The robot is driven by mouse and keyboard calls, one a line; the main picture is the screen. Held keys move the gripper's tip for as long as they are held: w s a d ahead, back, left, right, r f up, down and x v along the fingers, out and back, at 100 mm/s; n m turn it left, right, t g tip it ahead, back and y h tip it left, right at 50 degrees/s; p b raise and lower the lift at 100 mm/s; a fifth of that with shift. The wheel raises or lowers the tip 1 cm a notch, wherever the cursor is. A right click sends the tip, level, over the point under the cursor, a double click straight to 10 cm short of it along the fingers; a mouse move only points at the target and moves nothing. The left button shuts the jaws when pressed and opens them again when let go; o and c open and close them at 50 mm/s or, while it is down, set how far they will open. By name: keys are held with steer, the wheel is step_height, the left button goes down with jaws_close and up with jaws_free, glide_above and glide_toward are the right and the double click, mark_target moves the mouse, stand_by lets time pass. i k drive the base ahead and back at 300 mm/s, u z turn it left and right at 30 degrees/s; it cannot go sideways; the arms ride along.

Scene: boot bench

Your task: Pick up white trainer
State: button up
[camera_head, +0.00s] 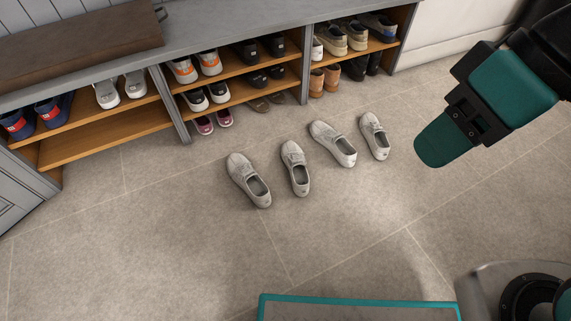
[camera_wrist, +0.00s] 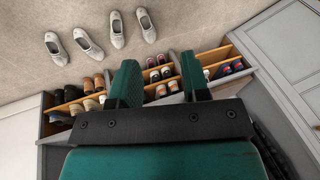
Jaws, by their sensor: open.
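Several pale, low shoes stand in a row on the tiled floor in front of the bench. From left to right in the head view they are a grey-white one (camera_head: 240,167), a second one (camera_head: 291,155), a whiter one (camera_head: 326,133) and a fourth (camera_head: 371,126). I cannot tell for sure which is the white trainer. The row also shows at the top of the wrist view, with one pale shoe (camera_wrist: 55,48) at its left end. My gripper (camera_head: 438,142) is above the floor, right of the row and apart from it. Its two teal fingers (camera_wrist: 160,78) are spread and empty.
A brown cushion (camera_head: 80,45) lies on top. A teal-edged panel (camera_head: 360,300) is at the bottom. The floor before the row is clear.

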mark_target(296, 164)
steer(key=u, duration=0.3)
steer(key=i, duration=0.75)
steer(key=z, duration=3.3)
steer(key=k, duration=2.25)
steer(key=u, duration=1.75)
steer(key=i, duration=0.45)
